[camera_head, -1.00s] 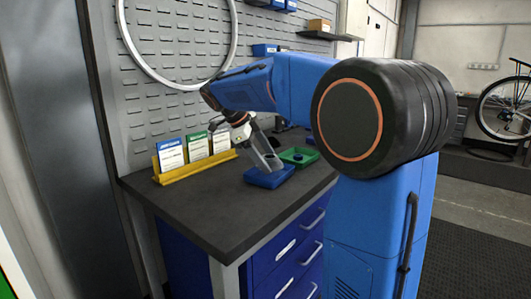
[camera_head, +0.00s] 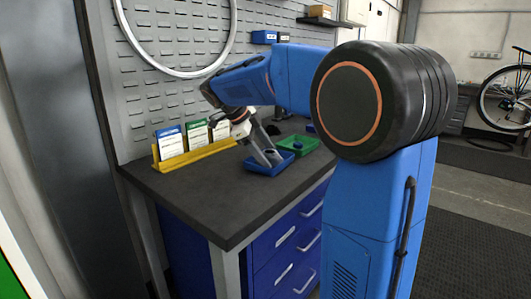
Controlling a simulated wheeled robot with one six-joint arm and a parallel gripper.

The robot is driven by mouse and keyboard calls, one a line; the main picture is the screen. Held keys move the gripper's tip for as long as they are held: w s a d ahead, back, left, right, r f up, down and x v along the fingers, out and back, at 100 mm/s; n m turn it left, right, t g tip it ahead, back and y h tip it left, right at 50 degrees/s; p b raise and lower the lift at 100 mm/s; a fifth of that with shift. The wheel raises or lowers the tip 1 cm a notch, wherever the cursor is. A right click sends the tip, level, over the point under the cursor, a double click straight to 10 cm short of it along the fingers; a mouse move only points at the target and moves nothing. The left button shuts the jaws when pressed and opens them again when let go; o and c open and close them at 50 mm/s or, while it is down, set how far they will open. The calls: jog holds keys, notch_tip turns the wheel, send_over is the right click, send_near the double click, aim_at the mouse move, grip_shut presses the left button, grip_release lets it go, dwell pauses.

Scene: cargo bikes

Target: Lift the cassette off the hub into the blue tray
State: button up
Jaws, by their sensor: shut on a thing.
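The blue tray (camera_head: 258,171) sits on the dark bench top, near its right part. My gripper (camera_head: 270,158) reaches down from the upper left, with its fingertips at or just inside the tray. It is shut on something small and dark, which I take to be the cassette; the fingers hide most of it. I cannot tell whether this piece touches the tray floor. I cannot make out the hub in this view.
A green tray (camera_head: 312,143) with a small dark blue part stands just behind the blue tray. A yellow rack (camera_head: 197,155) with several upright cards stands at the back left. The front of the bench (camera_head: 215,205) is clear. A slotted panel with a wheel rim (camera_head: 185,73) rises behind.

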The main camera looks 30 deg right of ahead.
jog(key=shift+f, duration=0.1)
dwell(0.8)
jog(key=o, duration=1.9)
jog(key=shift+a, duration=0.1)
